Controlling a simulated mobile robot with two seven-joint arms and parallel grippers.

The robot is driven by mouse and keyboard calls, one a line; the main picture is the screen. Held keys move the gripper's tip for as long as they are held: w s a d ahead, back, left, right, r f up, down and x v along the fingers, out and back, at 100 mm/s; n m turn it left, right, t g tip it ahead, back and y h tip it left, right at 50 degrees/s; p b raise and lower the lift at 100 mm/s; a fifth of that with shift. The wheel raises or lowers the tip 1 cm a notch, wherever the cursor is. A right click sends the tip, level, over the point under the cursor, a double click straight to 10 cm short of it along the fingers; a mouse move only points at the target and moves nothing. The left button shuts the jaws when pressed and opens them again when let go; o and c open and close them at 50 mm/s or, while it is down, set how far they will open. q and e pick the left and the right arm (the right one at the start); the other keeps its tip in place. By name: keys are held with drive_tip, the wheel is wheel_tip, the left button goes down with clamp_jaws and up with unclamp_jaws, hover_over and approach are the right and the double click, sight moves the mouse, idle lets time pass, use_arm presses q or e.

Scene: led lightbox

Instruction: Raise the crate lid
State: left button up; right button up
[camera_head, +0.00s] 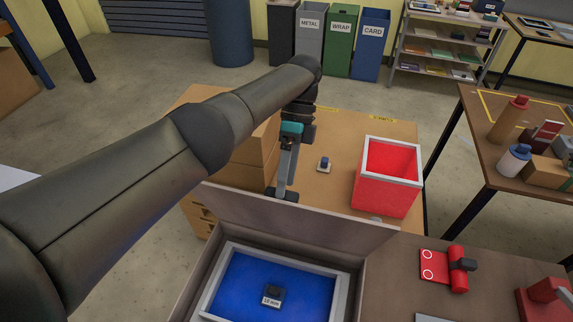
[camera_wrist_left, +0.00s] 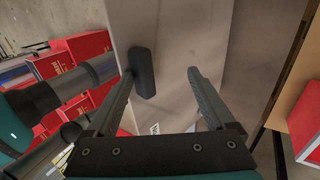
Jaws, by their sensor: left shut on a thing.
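The crate (camera_head: 344,300) is at the bottom middle of the head view, with a pale-framed blue inset and a small dark piece labelled "10 mm" (camera_head: 272,297) inside. Its grey-brown lid (camera_head: 310,222) stands raised along the crate's far side. My left gripper (camera_head: 286,193) is at the lid's upper edge, partly hidden behind it, and shut on the lid. In the left wrist view, the fingers (camera_wrist_left: 160,74) stand apart over the pale lid surface. A black handle (camera_wrist_left: 144,72) on the lid sits against the left fingertip. My right gripper is not in view.
Behind the lid, cardboard boxes (camera_head: 255,150) stand left of the gripper. A red clamp-like device (camera_head: 449,268) lies right of the crate. A side table (camera_head: 480,130) holds bottles.

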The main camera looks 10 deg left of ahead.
use_arm(q)
wheel_tip(320, 180, up, 20)
drive_tip(key=p, duration=0.9)
idle(0.5)
